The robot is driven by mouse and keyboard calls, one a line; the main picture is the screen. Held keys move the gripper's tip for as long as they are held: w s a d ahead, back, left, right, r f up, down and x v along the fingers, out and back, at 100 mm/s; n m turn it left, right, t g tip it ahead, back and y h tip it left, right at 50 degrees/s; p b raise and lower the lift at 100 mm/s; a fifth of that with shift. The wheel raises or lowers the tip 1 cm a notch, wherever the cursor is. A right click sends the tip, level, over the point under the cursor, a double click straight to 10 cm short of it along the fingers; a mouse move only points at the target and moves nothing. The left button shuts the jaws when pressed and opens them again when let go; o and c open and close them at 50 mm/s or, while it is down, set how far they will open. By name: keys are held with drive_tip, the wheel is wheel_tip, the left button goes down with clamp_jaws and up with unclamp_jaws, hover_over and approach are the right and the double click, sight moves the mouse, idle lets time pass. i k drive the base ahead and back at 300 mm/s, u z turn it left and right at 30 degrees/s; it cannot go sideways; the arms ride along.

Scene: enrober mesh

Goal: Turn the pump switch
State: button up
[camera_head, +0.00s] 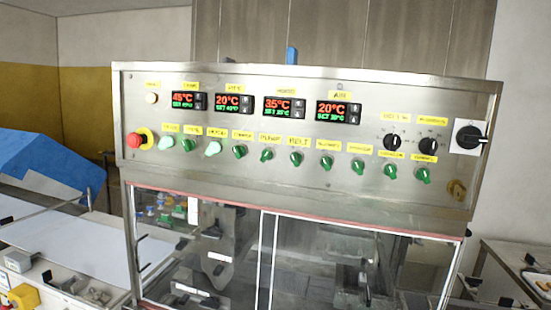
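The steel control panel (215,178) spans the middle of the camera view, tilted slightly down to the right. In its lower row of controls, a yellow label (270,138) appears to read "PUMP". Below that label sits a small green rotary switch, the pump switch (266,155). Similar green switches stand close on both sides, one to the left (239,151) and one to the right (296,159). The exact angle of the pump switch's handle is too small to tell. My gripper is not in view, and nothing is seen touching the switch.
A red emergency button (136,141) is at the panel's left end. Several lit displays (284,107) are above the switches. Black knobs (391,141) and a large black rotary switch (469,136) are at the right. Clear doors (335,262) are below. The space before the panel looks clear.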

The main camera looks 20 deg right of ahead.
sight(267, 154)
drive_tip(key=i, duration=0.9)
drive_tip(key=u, duration=0.05)
